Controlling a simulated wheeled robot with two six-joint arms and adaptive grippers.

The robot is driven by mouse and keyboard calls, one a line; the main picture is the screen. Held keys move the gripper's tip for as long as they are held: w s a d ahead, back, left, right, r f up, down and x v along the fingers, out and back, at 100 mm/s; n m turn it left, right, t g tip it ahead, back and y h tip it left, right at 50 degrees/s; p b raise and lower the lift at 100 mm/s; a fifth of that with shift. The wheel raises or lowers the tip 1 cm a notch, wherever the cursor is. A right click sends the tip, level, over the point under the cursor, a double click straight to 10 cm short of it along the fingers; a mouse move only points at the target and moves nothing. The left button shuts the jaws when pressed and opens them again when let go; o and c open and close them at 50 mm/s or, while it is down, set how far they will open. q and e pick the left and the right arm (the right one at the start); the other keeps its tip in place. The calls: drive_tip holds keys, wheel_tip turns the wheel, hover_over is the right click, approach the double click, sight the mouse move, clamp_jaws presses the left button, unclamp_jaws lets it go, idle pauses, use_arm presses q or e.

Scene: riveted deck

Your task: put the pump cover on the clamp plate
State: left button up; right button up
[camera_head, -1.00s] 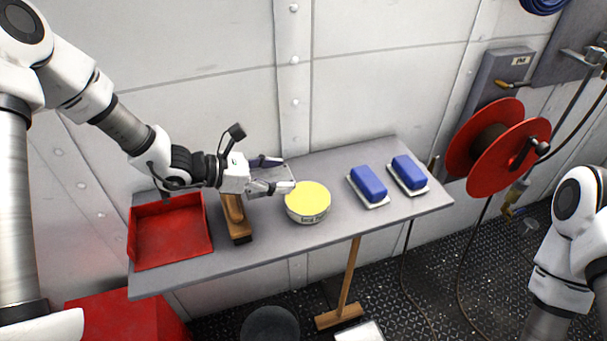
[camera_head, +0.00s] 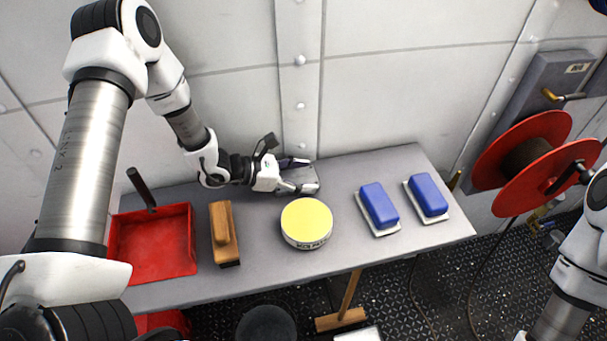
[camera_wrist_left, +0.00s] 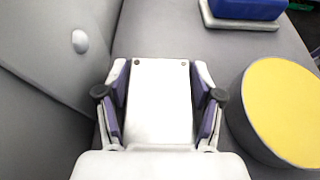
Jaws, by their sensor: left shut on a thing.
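My left gripper (camera_head: 300,176) is shut on a flat, silver-grey rectangular plate at the back of the bench. I take this plate for the pump cover (camera_head: 310,186). In the left wrist view the pump cover (camera_wrist_left: 161,105) lies between the two purple-padded fingers (camera_wrist_left: 161,108), with small dark holes at its far corners. It is at or just above the bench top; I cannot tell whether it touches. I cannot make out a separate clamp plate; it may be hidden under the held plate. My right gripper is out of view.
A yellow-topped round tin (camera_head: 307,222) stands close in front of the gripper. Two blue blocks on pale plates (camera_head: 379,203) (camera_head: 428,194) are to the right. A wooden brush (camera_head: 222,233) and red dustpan (camera_head: 152,246) are left. The wall (camera_head: 225,90) is close behind.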

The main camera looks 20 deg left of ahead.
use_arm(q)
drive_tip(key=shift+s+r, duration=0.15)
drive_tip(key=shift+s, duration=0.1)
drive_tip(key=o, duration=1.4)
drive_tip(key=shift+w+f, duration=0.15)
drive_tip(key=shift+f, duration=0.1)
drive_tip(key=shift+o, duration=0.2)
drive_tip(key=shift+r, duration=0.1)
